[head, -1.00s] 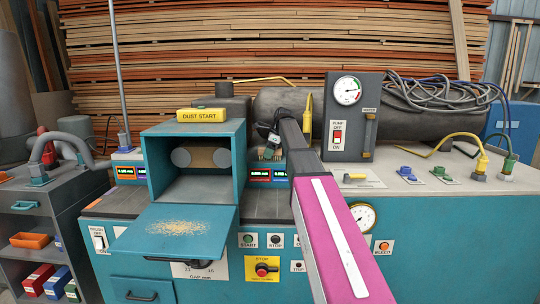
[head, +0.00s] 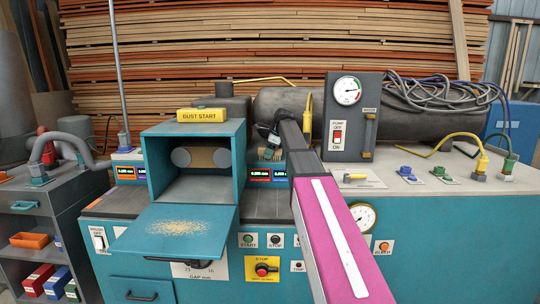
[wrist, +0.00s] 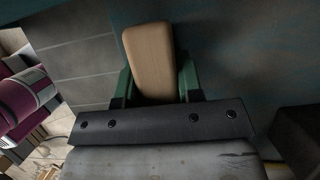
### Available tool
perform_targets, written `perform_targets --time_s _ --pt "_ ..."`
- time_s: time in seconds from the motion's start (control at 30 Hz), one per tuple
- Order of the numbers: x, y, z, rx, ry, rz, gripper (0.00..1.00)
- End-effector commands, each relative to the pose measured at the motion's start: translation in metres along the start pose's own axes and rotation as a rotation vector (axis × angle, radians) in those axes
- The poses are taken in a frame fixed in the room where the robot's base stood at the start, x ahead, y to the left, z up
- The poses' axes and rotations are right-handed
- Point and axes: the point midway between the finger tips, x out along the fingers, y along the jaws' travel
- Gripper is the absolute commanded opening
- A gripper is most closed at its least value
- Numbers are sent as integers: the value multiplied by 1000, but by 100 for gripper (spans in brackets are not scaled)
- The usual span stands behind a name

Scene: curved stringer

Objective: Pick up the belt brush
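A pale wooden block, which looks like the handle of the belt brush (wrist: 149,58), shows in the wrist view. It lies between the two green fingers of my gripper (wrist: 158,85), with a finger close along each side. I cannot tell whether both fingers press on it. No bristles show. In the head view my gripper (head: 268,153) is small and low over the back of the teal machine, beyond my magenta arm. I cannot make out the brush there.
The teal open box (head: 195,127) with its dusty flap stands left of my gripper. Small displays (head: 259,174) sit just below it. A dark cylinder tank (head: 290,102) is behind, and the pump panel (head: 350,115) stands to the right.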

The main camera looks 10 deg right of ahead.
Motion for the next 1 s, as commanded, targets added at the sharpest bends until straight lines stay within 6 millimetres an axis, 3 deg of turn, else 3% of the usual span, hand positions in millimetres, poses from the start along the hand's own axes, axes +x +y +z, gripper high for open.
perform_targets --time_s 0.37,0.8,1.0 --pt "-10 -1 4 -1 0 0 8" --pt "-81 -1 34 -1 0 -2 8" --pt "-96 0 40 0 0 1 8"
